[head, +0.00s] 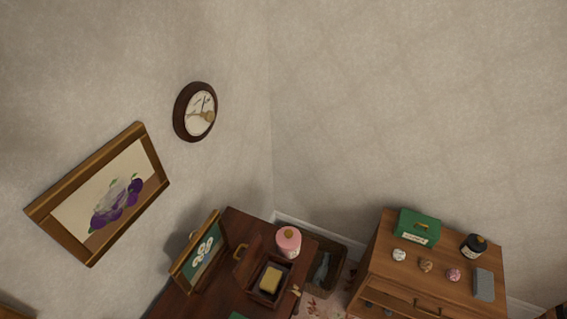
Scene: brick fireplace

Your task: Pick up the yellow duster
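No clear yellow duster is identifiable in the head view. A small yellow block-like thing (271,279) lies inside an open dark wooden box (254,285) on the dark wooden table at the bottom centre. It is too small to tell whether it is the duster. Neither of my grippers is in view.
The dark table (232,222) also bears a pink jar (288,242) and a leaning framed picture (200,250). A wooden cabinet (390,268) at right bears a green box (416,226), a black jar (474,245), a grey block (484,285) and small round things. A bin (338,262) stands between.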

